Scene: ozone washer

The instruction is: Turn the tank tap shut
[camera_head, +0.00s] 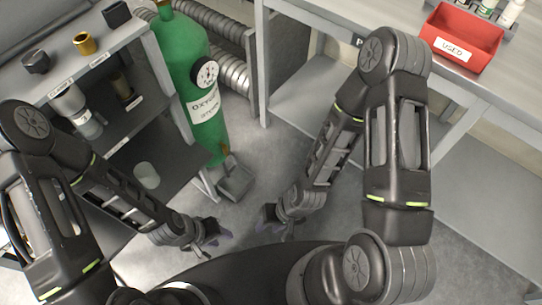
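A green oxygen tank (185,55) stands upright between the left shelf unit and the right bench. A round pressure gauge (206,73) and a white oxygen label (203,108) show on its side. A small brass part (160,3) shows at the top edge of the picture, where the tank's top is cut off; I cannot tell whether it is the tap. My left gripper (214,232) and my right gripper (268,218) hang low in front of my body, both apart from the tank. Their fingers are dark and too small to tell open from shut. I see nothing held in either.
The left shelf unit (115,50) carries a brass cup (84,43), dark cups and canisters. A grey foot or bracket (235,183) lies near the tank's base. A red "USED" bin (462,38) sits on the right bench (500,88). Ribbed hoses (232,72) run behind the tank.

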